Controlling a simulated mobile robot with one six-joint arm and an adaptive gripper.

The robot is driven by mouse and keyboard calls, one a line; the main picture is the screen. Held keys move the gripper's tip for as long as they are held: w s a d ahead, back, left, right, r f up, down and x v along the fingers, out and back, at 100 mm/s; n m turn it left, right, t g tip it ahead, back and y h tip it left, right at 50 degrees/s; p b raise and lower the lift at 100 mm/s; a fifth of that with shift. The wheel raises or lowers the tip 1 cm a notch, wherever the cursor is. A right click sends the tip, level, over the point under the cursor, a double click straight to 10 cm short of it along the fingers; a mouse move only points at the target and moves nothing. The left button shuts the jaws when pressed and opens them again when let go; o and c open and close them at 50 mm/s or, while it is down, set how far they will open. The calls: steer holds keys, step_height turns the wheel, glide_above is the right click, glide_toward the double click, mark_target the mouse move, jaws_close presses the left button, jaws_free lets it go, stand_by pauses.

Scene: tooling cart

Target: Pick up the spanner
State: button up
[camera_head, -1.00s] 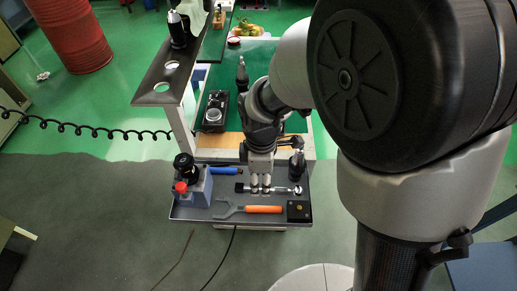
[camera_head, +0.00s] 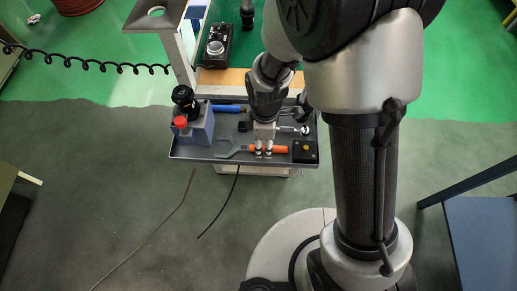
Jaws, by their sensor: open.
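The spanner (camera_head: 227,149) has a grey forked head at left and an orange handle (camera_head: 281,149) at right. It lies across the front part of the dark grey tray. My gripper (camera_head: 264,150) is open and points down over the spanner's handle. Its two fingers show side by side in front of the orange part and hide a stretch of it. I cannot tell whether they touch the handle or how far above it they are.
On the tray (camera_head: 200,155), a blue-grey block (camera_head: 199,128) with red and black knobs stands left. A small black box (camera_head: 303,150) sits just right of the handle. A chrome tool (camera_head: 288,129) and a blue-handled tool (camera_head: 229,108) lie behind.

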step_height(320, 180, down, 2)
steer(key=shift+r, duration=0.1)
jaws_close()
stand_by(0.5)
